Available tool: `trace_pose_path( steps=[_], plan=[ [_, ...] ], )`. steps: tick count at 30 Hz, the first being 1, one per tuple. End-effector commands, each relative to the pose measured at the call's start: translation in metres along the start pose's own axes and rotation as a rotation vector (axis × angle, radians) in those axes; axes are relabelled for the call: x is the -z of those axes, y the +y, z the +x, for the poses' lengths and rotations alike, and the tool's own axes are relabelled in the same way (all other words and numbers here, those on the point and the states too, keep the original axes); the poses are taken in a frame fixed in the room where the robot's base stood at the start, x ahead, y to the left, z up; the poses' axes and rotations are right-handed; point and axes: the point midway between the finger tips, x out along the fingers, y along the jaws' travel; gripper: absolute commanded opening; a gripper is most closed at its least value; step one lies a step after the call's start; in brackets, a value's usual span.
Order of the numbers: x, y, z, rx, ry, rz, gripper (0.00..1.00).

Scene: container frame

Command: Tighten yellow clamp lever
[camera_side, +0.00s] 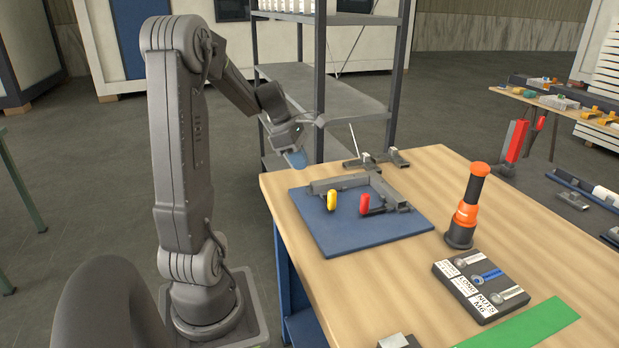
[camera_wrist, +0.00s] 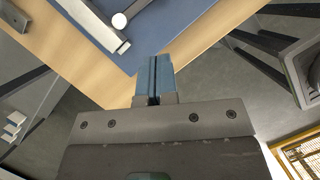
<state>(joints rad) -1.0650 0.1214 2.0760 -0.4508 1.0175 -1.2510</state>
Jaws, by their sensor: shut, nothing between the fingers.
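The yellow clamp lever (camera_side: 332,200) stands upright on the grey frame fixture (camera_side: 350,183) over a blue mat (camera_side: 352,240) on the wooden table. A red clamp lever (camera_side: 365,204) stands to its right on the same fixture. My gripper (camera_side: 296,158) is above the table's far left corner, behind and left of the yellow lever and apart from it. In the wrist view my gripper (camera_wrist: 155,78) has its blue fingers together and empty.
An orange and black tool (camera_side: 466,208) stands upright at the right of the mat. A dark labelled tray (camera_side: 480,285) of fasteners and a green strip (camera_side: 525,325) lie nearer the front. Grey brackets (camera_side: 377,160) lie behind the mat. Shelving stands behind the table.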

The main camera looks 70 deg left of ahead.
Motion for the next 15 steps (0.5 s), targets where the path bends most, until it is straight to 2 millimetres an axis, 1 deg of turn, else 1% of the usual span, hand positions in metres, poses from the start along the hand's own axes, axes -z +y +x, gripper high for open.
trace_pose_path(
  steps=[1,3,6,8,11,14,15],
  plan=[
    [0.000,0.001,-0.010,-0.005,0.000,-0.001,0.00],
    [0.000,0.001,-0.020,-0.004,0.000,-0.002,0.00],
    [0.000,0.001,-0.030,-0.002,0.000,-0.001,0.00],
    [-0.001,0.001,-0.034,-0.001,0.002,0.000,0.05],
    [-0.007,-0.001,-0.032,0.025,0.031,0.021,0.14],
    [-0.026,-0.005,-0.020,0.082,0.123,0.077,0.24],
    [-0.035,-0.008,-0.013,0.108,0.178,0.107,0.28]
  ],
)
